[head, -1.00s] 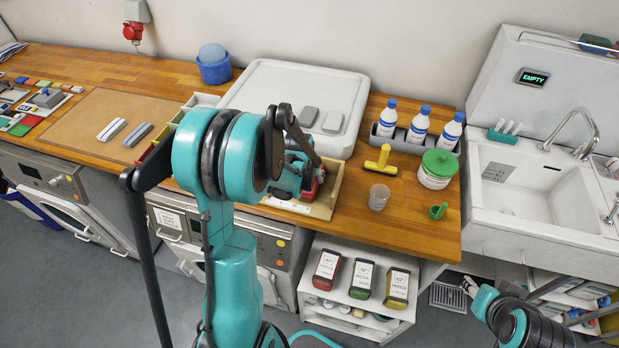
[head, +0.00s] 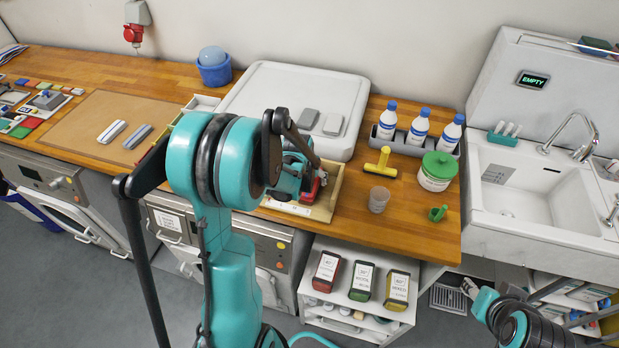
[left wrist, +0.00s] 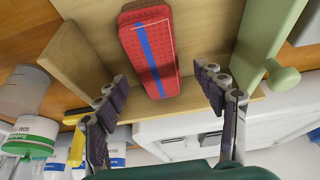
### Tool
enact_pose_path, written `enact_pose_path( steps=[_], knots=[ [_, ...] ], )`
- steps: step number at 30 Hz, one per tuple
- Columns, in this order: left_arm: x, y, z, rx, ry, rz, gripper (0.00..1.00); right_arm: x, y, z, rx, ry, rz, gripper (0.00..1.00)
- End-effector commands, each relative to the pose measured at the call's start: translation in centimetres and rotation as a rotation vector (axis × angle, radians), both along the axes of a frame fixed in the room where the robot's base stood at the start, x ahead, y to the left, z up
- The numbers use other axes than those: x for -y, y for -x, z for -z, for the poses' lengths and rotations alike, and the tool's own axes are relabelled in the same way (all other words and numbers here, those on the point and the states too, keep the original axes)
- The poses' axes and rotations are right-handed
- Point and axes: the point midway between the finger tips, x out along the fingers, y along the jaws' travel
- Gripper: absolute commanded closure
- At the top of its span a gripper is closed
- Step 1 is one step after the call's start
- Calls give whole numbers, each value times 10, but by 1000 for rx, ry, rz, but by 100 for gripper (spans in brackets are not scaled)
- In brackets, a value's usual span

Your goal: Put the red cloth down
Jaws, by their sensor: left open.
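The red cloth (left wrist: 153,48), a folded pad with a blue stripe, lies on the floor of a wooden box (left wrist: 75,60). My left gripper (left wrist: 162,88) is open, with one finger to each side of the cloth and a gap on both sides. In the head view my left arm hides most of the cloth, and only a red edge (head: 316,187) shows in the box (head: 330,205). My right gripper (head: 470,287) hangs low at the bottom right, away from the counter; its fingers are too small to read.
A light green wall with a knob (left wrist: 284,80) bounds the box on one side. A clear cup (head: 379,200), a yellow tool (head: 379,163) and a green-lidded tub (head: 437,172) stand right of the box. A white lidded case (head: 270,85) is behind it. The brown mat (head: 95,115) has bare room.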

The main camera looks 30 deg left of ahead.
Motion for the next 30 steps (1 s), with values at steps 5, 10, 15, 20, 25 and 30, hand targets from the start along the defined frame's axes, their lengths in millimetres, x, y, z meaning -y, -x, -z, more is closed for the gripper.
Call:
enact_pose_path(
  steps=[5, 10, 15, 20, 25, 30],
  knots=[
    [4, 16, -40, 0, 0, 0, 30, 0, 0, -12, 0, 0, 0, 60],
    [7, 29, -73, 0, 0, -1, 30, 0, 0, -20, 0, 0, 0, 60],
    [9, 37, -93, 0, 0, -1, 30, 0, 0, -25, 0, 0, 0, 60],
    [18, 45, -108, 9, -2, 11, 30, 0, 0, -26, 0, 0, 0, 60],
    [58, 74, -140, 56, -15, 65, 30, 0, 0, -26, 0, 0, 0, 60],
    [107, 122, -169, 127, -25, 139, 30, 0, 0, -26, 0, 0, 0, 60]
  ],
)
